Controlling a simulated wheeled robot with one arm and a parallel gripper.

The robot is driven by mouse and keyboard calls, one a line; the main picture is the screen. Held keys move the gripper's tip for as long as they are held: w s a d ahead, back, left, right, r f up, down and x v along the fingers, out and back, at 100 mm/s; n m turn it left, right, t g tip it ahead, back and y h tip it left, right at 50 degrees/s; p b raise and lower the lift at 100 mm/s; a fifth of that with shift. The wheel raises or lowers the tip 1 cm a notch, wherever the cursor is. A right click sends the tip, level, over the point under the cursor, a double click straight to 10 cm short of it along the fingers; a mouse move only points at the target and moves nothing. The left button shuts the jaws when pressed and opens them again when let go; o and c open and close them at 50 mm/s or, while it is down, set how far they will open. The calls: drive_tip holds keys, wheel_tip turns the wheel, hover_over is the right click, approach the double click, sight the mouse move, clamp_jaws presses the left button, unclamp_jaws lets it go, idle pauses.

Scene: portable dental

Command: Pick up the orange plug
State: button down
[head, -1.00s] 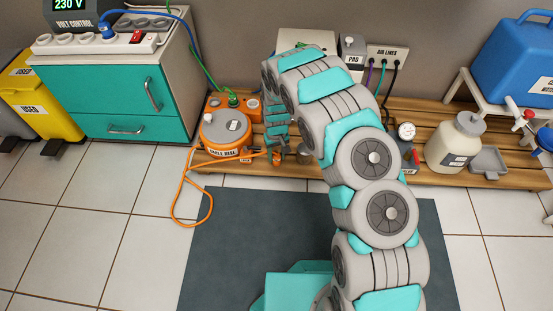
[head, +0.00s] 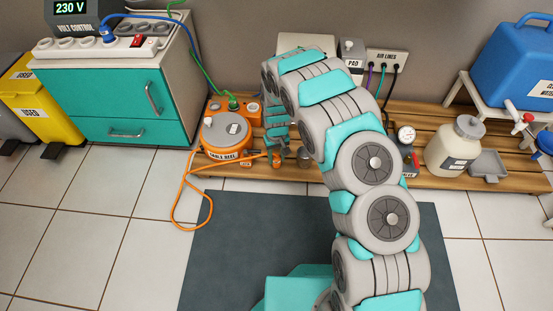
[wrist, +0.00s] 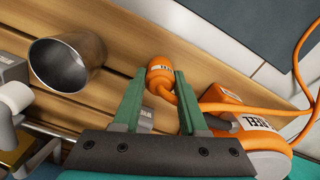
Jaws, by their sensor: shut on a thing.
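The orange plug (wrist: 160,74) is between the tips of my gripper's green fingers in the wrist view, with its orange cable running back past the right finger. My gripper (wrist: 157,82) is shut on it. In the head view the plug (head: 277,160) is a small orange shape below my gripper (head: 277,148), over the wooden pallet, beside the orange cable reel (head: 222,140). The reel also shows at the lower right of the wrist view (wrist: 262,140). I cannot tell whether the plug touches the slats.
A metal cup (wrist: 68,64) stands close left of my fingers in the wrist view. The wooden pallet (head: 345,180) also holds a gauge (head: 406,134) and a cream jar (head: 455,145). A loop of orange cable (head: 180,205) lies on the tiles. A dark mat (head: 235,250) lies in front.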

wheel_tip(320, 180, up, 2)
drive_tip(key=shift+r, duration=0.25)
drive_tip(key=s+d, duration=0.2)
drive_tip(key=s, duration=0.5)
drive_tip(key=s+d+r+p, duration=0.1)
drive_tip(key=s+d, duration=0.1)
drive_tip(key=s, duration=0.6)
drive_tip(key=shift+s+r, duration=0.25)
drive_tip(key=shift+s, duration=0.05)
